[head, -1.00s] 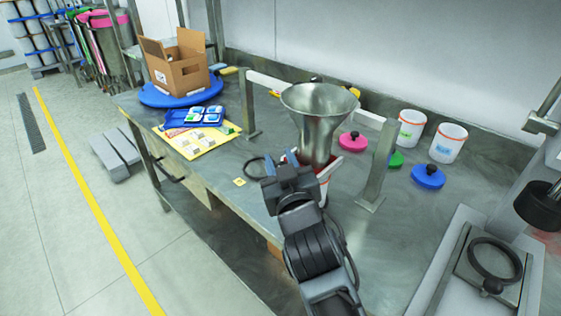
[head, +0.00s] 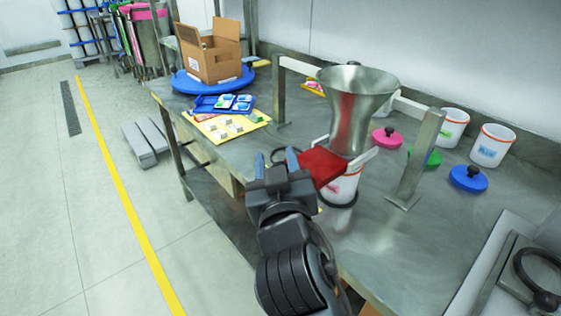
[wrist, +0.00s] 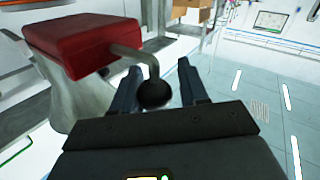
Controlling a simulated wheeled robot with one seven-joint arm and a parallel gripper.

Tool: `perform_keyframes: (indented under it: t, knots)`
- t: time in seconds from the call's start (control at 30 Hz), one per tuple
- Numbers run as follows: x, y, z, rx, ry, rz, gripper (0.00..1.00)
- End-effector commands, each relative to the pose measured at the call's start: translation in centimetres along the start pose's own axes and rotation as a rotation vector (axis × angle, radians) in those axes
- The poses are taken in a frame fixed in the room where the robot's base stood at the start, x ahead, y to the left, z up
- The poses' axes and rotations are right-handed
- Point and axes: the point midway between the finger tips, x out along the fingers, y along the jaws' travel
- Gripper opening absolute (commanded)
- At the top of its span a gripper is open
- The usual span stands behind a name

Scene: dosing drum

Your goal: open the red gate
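The red gate (head: 321,166) is a flat block at the mouth of the steel funnel (head: 356,105), sticking out on its left side. It also shows in the wrist view (wrist: 75,42), with a bent metal rod ending in a black ball knob (wrist: 152,93). My gripper (head: 275,163) is left of the gate in the head view. In the wrist view my gripper's fingers (wrist: 157,88) stand apart, with the knob between them in the picture; contact is not clear. A white cup (head: 342,187) stands under the gate and funnel, partly hidden.
A metal frame (head: 415,160) holds the funnel over the bench. Pink (head: 387,138), green (head: 432,158) and blue lids (head: 468,178) and white cups (head: 491,145) stand to the right. A yellow mat (head: 238,131) and cardboard box (head: 211,52) lie behind left.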

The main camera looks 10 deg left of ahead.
Motion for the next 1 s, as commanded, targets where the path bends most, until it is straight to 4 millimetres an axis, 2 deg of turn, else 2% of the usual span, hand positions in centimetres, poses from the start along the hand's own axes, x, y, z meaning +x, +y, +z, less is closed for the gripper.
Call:
perform_keyframes:
  t: [0.03, 0.2, 0.47, 0.57, 0.83, 1.0]
  knots:
    - [0.0, -0.2, 0.0, 0.000, 0.001, -0.003, 0.45]
    - [0.0, 0.0, 0.0, 0.000, 0.001, -0.001, 0.58]
    - [-0.2, 0.1, 0.0, 0.000, 0.001, 0.001, 0.58]
    - [-1.1, 0.0, 0.1, -0.001, 0.000, 0.001, 0.58]
    - [-5.5, 0.0, 0.2, 0.000, 0.000, -0.001, 0.58]
    - [-7.3, 0.0, 0.1, -0.001, 0.001, 0.000, 0.58]
